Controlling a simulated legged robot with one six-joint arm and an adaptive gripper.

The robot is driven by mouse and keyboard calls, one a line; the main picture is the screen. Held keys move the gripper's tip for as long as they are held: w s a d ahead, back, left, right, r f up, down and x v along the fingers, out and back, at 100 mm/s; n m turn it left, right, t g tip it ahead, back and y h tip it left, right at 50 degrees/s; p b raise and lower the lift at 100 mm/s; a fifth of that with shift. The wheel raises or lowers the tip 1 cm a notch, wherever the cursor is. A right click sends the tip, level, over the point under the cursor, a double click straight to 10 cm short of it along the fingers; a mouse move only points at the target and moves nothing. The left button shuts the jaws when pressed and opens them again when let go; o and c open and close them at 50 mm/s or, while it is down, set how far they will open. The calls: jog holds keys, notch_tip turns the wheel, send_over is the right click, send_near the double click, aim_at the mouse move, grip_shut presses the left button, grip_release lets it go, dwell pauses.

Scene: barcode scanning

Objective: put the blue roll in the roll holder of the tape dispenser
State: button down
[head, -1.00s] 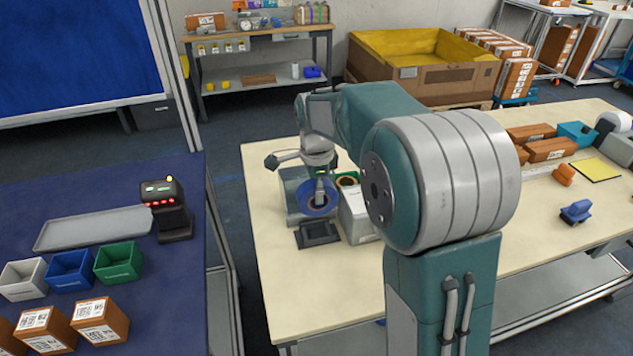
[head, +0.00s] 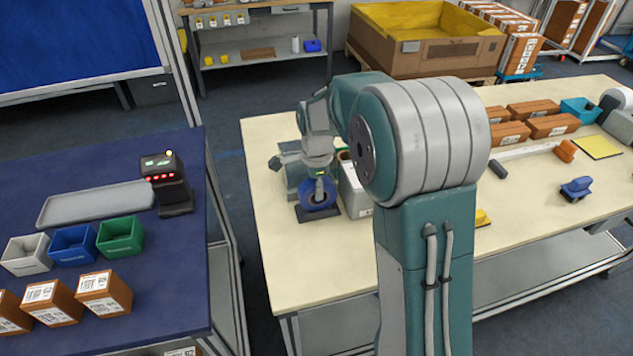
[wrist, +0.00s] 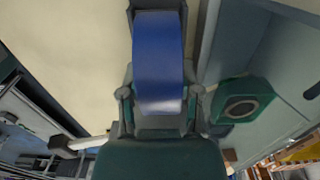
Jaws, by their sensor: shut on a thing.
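The blue roll (head: 318,201) is held upright in my gripper (head: 319,190), low over a dark square plate (head: 304,214) on the cream table. In the wrist view the blue roll (wrist: 158,62) sits between the fingers of my gripper (wrist: 159,108), which are shut on it. The grey tape dispenser (head: 293,181) stands just behind and left of the roll, partly hidden by my wrist. Its roll holder is not clearly visible. I cannot tell whether the roll touches the dispenser or the plate.
A white box (head: 355,197) stands close to the right of the roll. Brown boxes (head: 533,109), a blue tool (head: 576,187) and a yellow pad (head: 597,147) lie farther right. The table's front left (head: 300,270) is clear.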

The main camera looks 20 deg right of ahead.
jog(key=shift+c, duration=1)
grip_release()
notch_tip(320, 180, up, 12)
jog(key=shift+f, duration=0.1)
